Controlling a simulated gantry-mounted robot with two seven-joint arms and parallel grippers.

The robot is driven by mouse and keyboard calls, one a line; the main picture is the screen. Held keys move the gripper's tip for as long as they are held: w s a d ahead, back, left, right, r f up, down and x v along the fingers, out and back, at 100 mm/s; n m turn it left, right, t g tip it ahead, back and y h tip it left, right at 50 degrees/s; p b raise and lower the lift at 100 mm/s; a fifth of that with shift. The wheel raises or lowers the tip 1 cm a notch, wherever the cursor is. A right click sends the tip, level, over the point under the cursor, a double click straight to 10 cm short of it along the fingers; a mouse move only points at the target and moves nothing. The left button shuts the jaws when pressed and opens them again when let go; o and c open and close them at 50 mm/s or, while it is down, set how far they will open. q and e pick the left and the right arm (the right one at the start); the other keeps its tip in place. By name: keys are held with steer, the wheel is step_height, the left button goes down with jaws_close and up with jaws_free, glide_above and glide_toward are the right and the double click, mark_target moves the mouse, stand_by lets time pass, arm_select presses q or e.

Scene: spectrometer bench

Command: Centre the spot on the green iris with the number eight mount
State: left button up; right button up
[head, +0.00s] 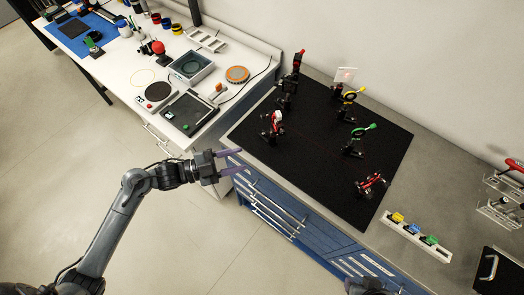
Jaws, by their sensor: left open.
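The green iris (353,148), with a bright green lever, stands on the black breadboard (318,172) towards its right side. One red-and-white mount (272,124) stands at the board's left; another red mount (370,185) is near its front right. No number is readable, so I cannot tell which is number eight. A pale card (346,75) at the back shows a small reddish spot. No spot can be made out on the green iris. My left gripper (241,160) is open and empty, at the board's left front edge, apart from the mounts.
An iris with a yellow lever (350,98) and a dark post device with a red top (290,82) stand at the back. A white rack with coloured knobs (418,236) lies right of the board. Instruments (192,67) crowd the white bench at left. The board's middle is clear.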

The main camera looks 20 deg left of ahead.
arm_select(q)
steer(key=m+b, duration=0.1)
steer(key=b, duration=0.4)
glide_toward(267, 134)
steer(key=s+a+f, duration=0.1)
steer(key=s+a, duration=0.1)
steer(key=x, duration=1.1)
steer(key=shift+w+r+t, duration=0.15)
steer(key=shift+w+t, duration=0.25)
steer(key=shift+w, duration=0.1)
arm_select(e)
step_height(267, 134, down, 7)
arm_select(q)
steer(key=shift+a, duration=0.1)
jaws_close()
steer(key=n+p, duration=0.4)
steer(key=p, duration=0.1)
arm_select(e)
step_height(267, 134, up, 5)
steer(key=shift+w+f, duration=0.1)
